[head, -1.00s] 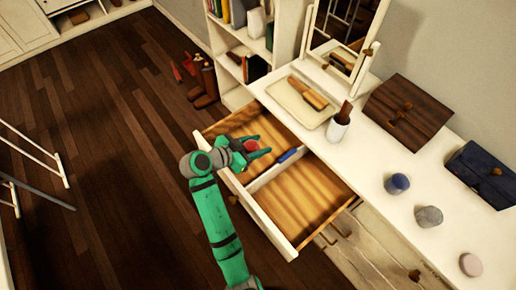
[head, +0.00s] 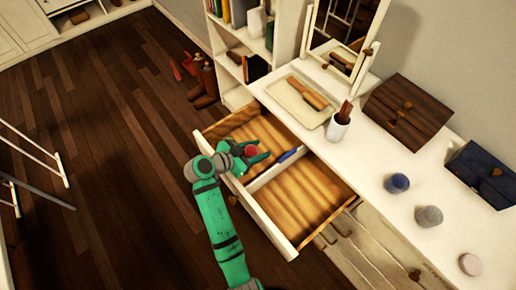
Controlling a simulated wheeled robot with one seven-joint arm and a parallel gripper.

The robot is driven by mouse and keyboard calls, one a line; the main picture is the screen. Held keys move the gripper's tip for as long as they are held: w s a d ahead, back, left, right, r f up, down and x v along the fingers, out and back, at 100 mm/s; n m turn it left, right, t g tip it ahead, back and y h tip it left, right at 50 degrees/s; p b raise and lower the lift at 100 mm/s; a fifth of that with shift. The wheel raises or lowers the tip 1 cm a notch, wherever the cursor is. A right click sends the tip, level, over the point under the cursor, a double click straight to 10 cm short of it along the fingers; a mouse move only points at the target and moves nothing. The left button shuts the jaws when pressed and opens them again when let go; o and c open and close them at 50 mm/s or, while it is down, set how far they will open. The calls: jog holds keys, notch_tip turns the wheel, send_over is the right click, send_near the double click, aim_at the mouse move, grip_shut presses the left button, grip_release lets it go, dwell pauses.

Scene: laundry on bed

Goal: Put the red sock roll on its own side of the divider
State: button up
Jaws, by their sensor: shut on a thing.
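The red sock roll (head: 251,151) is between the fingers of my gripper (head: 257,157), which is shut on it. My gripper is at the upper-left compartment of the open drawer (head: 274,229), near the drawer's front wall. A pale divider (head: 268,174) splits the drawer into an upper-left and a lower-right compartment. A blue piece (head: 289,154) shows at the divider's far end; I cannot tell whether it is on it or beside it. The lower-right compartment looks empty. I cannot tell whether the roll touches the drawer floor.
The white dresser top (head: 370,150) carries a blue roll (head: 397,183), a grey roll (head: 429,216), a pale pink roll (head: 471,264), a cup (head: 338,128), a tray with a brush (head: 300,103), a brown box (head: 408,110) and a dark blue box (head: 485,172). A mirror stands behind.

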jog(key=shift+f, duration=0.2)
jog(key=o, duration=1)
jog(key=shift+f, duration=0.1)
jog(key=shift+r, duration=0.4)
jog(key=v, duration=1.2)
jog(key=shift+a+r, duration=0.1)
jog(key=shift+r, duration=0.1)
